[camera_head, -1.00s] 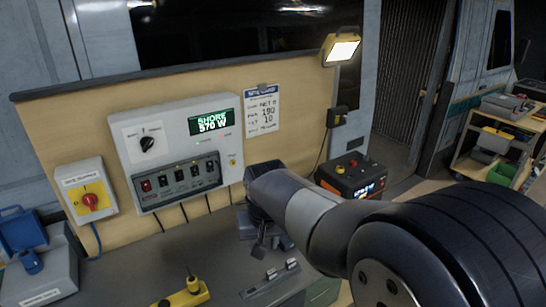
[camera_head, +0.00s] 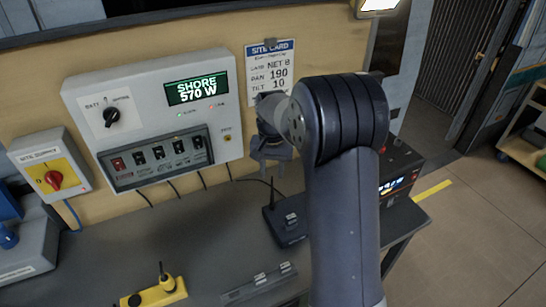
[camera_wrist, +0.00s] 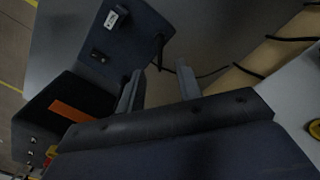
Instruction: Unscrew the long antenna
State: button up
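A dark box-shaped unit (camera_head: 286,222) stands on the bench below my gripper, with a thin upright antenna (camera_head: 272,192) at its back left corner. The unit also shows in the wrist view (camera_wrist: 122,42) with small pale labels, and the antenna appears there as a dark, foreshortened stub (camera_wrist: 160,48). My gripper (camera_head: 271,160) is above and behind the antenna, near the panel. In the wrist view its two fingers (camera_wrist: 159,88) are apart with nothing between them. The antenna lies just beyond the fingertips and appears not to touch them. A yellow device (camera_head: 158,291) with a short dark stub stands at the front.
A white power panel (camera_head: 165,115) and a site card (camera_head: 268,72) are on the wooden board behind. A black box with a display (camera_head: 398,172) stands right of my arm. Cables (camera_head: 203,180) hang behind the bench. A grey slotted strip (camera_head: 258,284) lies at the front.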

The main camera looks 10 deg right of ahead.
aim_at(272, 193)
jog(key=shift+f+p, duration=0.4)
jog(key=shift+f, duration=2.7)
grip_shut()
